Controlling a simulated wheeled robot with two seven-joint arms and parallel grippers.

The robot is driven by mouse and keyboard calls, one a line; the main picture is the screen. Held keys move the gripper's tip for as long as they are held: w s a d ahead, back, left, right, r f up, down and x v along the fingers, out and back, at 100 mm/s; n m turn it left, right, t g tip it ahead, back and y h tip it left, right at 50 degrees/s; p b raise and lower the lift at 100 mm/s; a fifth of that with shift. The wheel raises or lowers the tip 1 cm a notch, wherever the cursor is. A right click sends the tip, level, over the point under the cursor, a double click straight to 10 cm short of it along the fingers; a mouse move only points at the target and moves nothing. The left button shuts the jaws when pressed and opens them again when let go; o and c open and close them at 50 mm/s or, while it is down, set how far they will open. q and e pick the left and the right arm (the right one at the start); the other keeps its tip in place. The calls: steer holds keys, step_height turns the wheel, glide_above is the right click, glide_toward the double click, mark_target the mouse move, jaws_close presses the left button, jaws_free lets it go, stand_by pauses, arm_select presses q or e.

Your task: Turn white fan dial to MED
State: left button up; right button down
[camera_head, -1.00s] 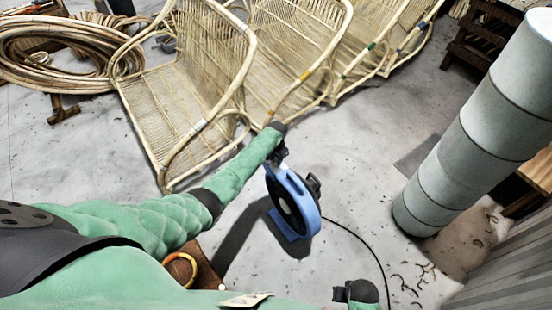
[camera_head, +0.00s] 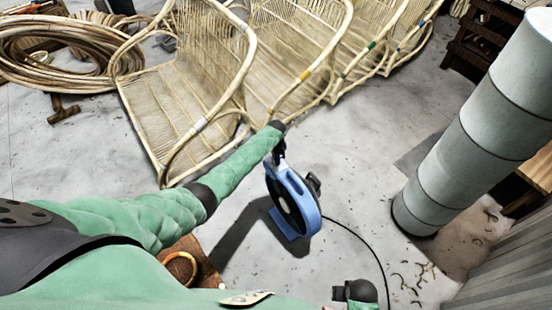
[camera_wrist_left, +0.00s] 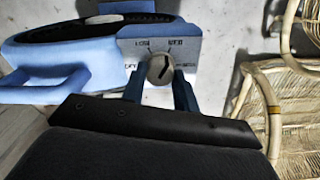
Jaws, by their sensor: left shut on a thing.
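The blue fan (camera_head: 298,205) stands on the floor in the head view, not a white one. The left wrist view shows its blue frame (camera_wrist_left: 60,50) and a grey control panel (camera_wrist_left: 190,45) with small labels, hard to read, one looking like LOW at left and one like MED at right. The pale round dial (camera_wrist_left: 161,69) carries a black pointer mark slanting to the upper right. My left gripper (camera_wrist_left: 160,80) is shut on the dial, one finger on each side; in the head view my left gripper (camera_head: 279,155) is at the fan's top. My right gripper (camera_head: 339,293) is low, away from the fan.
Rattan chair frames (camera_head: 190,90) stand behind the fan, and one shows at the right of the wrist view. A coil of rattan (camera_head: 60,50) lies at the far left. A grey duct (camera_head: 470,130) rises at right. A black cord (camera_head: 365,245) runs over open floor.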

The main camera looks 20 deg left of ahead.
arm_select(q)
steer(key=o, duration=1)
arm_select(e)
steer(key=shift+f, duration=0.15)
arm_select(q)
steer(key=shift+r, duration=0.25)
step_height(320, 180, up, 6)
steer(key=shift+r+b, duration=0.2)
steer(key=shift+b, duration=0.15)
steer(key=shift+r, duration=0.45)
arm_select(e)
steer(key=r, duration=0.3)
steer(key=shift+w+a+r, duration=0.1)
steer(key=shift+w+r, duration=0.05)
steer(key=shift+w, duration=0.05)
